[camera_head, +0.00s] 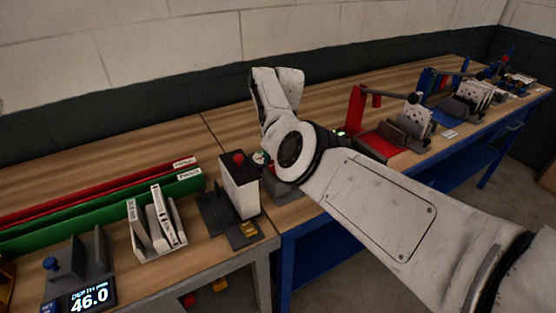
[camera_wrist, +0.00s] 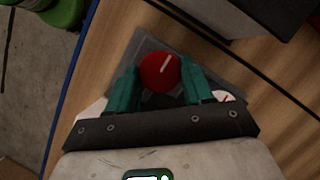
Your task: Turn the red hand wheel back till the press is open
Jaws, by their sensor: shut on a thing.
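The red hand wheel (camera_wrist: 154,78) shows in the wrist view as a round red disc with a white line that slants up to the right. It sits over a grey plate (camera_wrist: 151,43). My gripper (camera_wrist: 160,69) has its two teal fingers on either side of the wheel, shut on it. In the head view my arm covers most of the gripper; only a bit of teal (camera_head: 262,157) shows beside a white box with a black top and a red knob (camera_head: 238,158). How far the press is open cannot be seen.
Left on the bench are a display reading 46.0 (camera_head: 89,298), a rack of white filters (camera_head: 160,240), and green (camera_head: 100,213) and red (camera_head: 100,194) long bins. A red stand (camera_head: 356,110) and more fixtures stand to the right. A dark box (camera_wrist: 250,18) is near the gripper.

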